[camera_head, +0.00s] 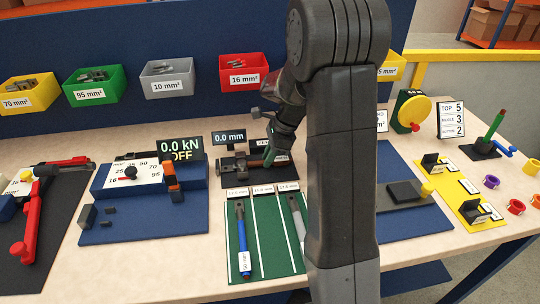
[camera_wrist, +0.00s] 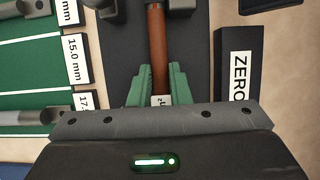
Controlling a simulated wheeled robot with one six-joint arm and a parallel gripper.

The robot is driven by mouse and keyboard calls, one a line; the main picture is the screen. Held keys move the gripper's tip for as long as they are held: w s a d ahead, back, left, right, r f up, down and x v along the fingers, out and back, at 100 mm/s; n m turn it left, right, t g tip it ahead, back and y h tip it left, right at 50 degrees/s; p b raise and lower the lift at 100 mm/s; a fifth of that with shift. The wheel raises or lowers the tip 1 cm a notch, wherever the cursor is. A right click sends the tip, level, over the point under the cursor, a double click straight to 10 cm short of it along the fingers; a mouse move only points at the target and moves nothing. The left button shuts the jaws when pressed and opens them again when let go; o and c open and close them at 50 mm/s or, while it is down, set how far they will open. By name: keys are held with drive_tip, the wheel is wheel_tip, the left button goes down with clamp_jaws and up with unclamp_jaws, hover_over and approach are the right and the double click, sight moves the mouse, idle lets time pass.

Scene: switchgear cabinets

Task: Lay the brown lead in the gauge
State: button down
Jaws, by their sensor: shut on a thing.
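The brown lead (camera_wrist: 157,40) runs up the middle of the wrist view. My gripper (camera_wrist: 158,75) has its green fingers shut around it. A small white label shows between the fingers. The gauge's dark base (camera_wrist: 125,50) lies beneath, with dark blocks (camera_wrist: 180,6) at the top, on either side of the lead. In the head view the gauge (camera_head: 234,166) stands behind the green mat, its display (camera_head: 229,137) reading 0.0 mm. My gripper (camera_head: 272,157) is at its right part, partly hidden by my arm. Whether the lead touches the gauge I cannot tell.
A ZERO block (camera_wrist: 238,75) is close on the right of my gripper in the wrist view. A green mat (camera_head: 265,235) with a blue lead (camera_head: 243,240) and a grey lead (camera_head: 298,222) lies in front. A crimping station (camera_head: 135,175) stands left. Coloured bins line the back.

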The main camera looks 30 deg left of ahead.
drive_tip(key=shift+s+a, duration=0.1)
drive_tip(key=shift+a, duration=0.05)
drive_tip(key=c, duration=1.3)
unclamp_jaws()
drive_tip(key=v, duration=1.3)
drive_tip(key=shift+r, duration=0.3)
